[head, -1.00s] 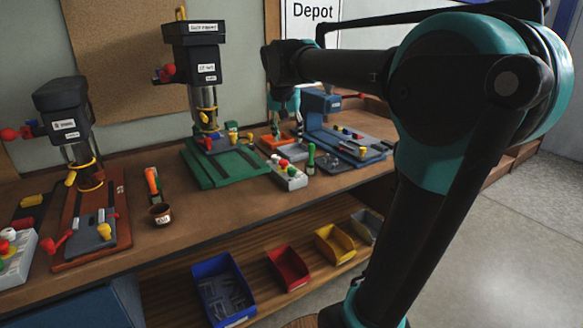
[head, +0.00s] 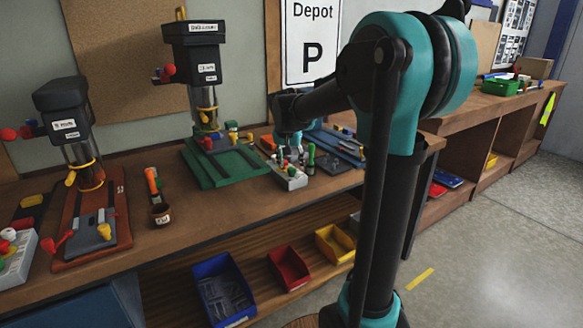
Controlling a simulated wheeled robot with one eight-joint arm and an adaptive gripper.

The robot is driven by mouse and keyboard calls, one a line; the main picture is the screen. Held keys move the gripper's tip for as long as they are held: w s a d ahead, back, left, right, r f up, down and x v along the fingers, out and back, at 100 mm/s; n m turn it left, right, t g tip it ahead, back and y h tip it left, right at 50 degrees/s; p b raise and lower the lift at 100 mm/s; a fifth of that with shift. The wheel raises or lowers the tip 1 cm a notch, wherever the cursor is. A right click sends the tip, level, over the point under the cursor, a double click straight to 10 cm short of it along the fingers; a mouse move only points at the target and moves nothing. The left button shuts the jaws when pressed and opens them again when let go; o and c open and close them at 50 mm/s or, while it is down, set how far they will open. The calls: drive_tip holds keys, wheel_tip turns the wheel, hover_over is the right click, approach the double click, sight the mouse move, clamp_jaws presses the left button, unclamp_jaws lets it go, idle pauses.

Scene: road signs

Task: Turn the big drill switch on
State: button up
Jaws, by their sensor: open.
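The tallest drill press (head: 198,80), black-headed on a green base (head: 228,163), stands mid-bench. A smaller drill press (head: 72,125) on a reddish-brown base is at the left. Their labels are too small to read surely, so I cannot tell by name which is the big drill. A grey switch box (head: 292,181) with coloured knobs sits right of the green base. My gripper (head: 291,154) points down over this box, open and empty. It hides part of the box; whether it touches a knob I cannot tell. Another switch box (head: 16,264) is at the left edge.
A blue-based machine (head: 335,145) is right of my gripper. An orange-handled tool (head: 152,183), a small brown pot (head: 160,215) and a green-handled tool (head: 311,157) stand on the bench. Blue (head: 222,290), red (head: 289,268) and yellow (head: 334,244) bins are on the lower shelf.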

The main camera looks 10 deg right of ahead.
drive_tip(key=shift+x, duration=1.35)
drive_tip(key=shift+c, duration=0.2)
clamp_jaws()
drive_tip(key=shift+n, duration=0.4)
drive_tip(key=n+y, duration=0.1)
drive_tip(key=n, duration=0.1)
drive_tip(key=n+y, duration=0.1)
drive_tip(key=n, duration=0.1)
drive_tip(key=shift+d+n+t, duration=0.25)
drive_tip(key=shift+n+t, duration=0.05)
drive_tip(key=n+y, duration=0.1)
drive_tip(key=n, duration=0.2)
drive_tip(key=n+g+y, duration=0.1)
drive_tip(key=n, duration=0.2)
drive_tip(key=shift+w+d+n, duration=0.1)
drive_tip(key=shift+d+n, duration=0.05)
drive_tip(key=shift+n, duration=0.15)
drive_tip(key=shift+y, duration=0.3)
